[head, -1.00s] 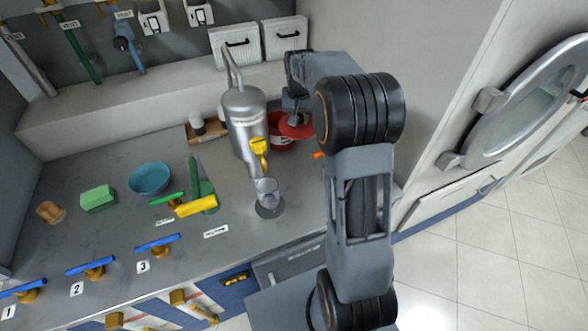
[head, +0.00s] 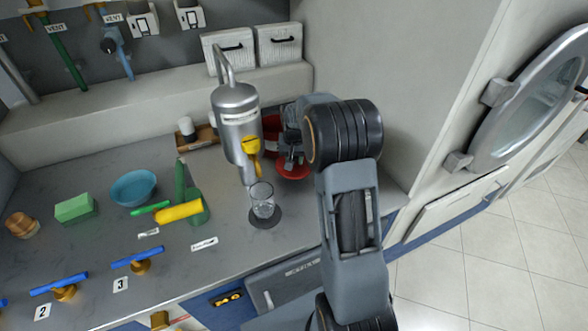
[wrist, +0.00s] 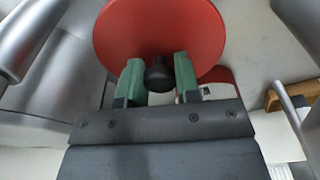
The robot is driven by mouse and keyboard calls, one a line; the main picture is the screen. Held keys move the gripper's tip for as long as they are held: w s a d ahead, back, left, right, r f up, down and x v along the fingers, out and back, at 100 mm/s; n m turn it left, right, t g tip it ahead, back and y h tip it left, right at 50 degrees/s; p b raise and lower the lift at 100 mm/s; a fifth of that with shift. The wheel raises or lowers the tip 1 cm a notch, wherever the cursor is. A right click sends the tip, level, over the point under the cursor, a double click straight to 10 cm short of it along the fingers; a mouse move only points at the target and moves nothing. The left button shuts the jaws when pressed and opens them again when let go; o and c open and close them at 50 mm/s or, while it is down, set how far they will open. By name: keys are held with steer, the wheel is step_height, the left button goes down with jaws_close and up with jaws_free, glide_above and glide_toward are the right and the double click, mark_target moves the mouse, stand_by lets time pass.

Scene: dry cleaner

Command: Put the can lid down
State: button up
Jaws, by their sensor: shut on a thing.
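The can lid is a round red disc with a black knob. In the wrist view the lid (wrist: 160,28) fills the top middle, and my gripper (wrist: 158,74) is shut on its knob with green-padded fingers. In the head view the lid (head: 293,171) is held below my gripper (head: 291,160), partly hidden by it. The red can (head: 271,125) stands behind it on the counter, partly covered by the arm and the metal dispenser. I cannot tell whether the lid touches the counter.
A silver dispenser (head: 236,118) with a yellow lever stands just left of the lid. A glass (head: 262,202) stands on a dark disc in front of it. A blue bowl (head: 133,188), green block (head: 75,208) and green-yellow valve (head: 180,211) lie further left. The counter's right end looks clear.

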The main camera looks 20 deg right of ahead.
steer(key=shift+f, duration=2.1)
steer(key=shift+f, duration=0.15)
steer(key=o, duration=0.9)
